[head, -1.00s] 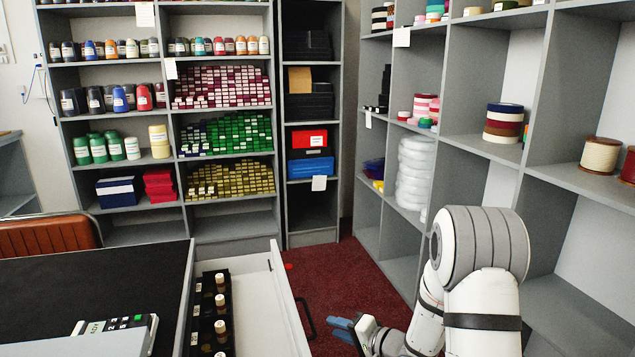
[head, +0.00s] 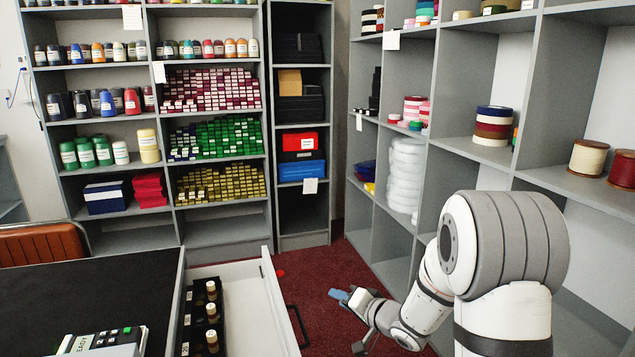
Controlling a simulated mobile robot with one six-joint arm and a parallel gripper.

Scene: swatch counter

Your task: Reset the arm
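My arm shows at the lower right of the head view, white with grey bands, bent in front of the right-hand shelves. My gripper (head: 343,298) is at its far end, beyond the open drawer's front and above the dark red carpet. A blue fingertip points left. The fingers are small and partly hidden by the wrist, so I cannot tell whether they are open or shut. I see nothing held in them.
An open white drawer (head: 243,285) with several capped vials stands left of my arm, its dark handle (head: 297,322) facing the gripper. A black-topped counter (head: 120,285) holds a card terminal (head: 100,341). Grey shelves (head: 425,115) rise close on the right.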

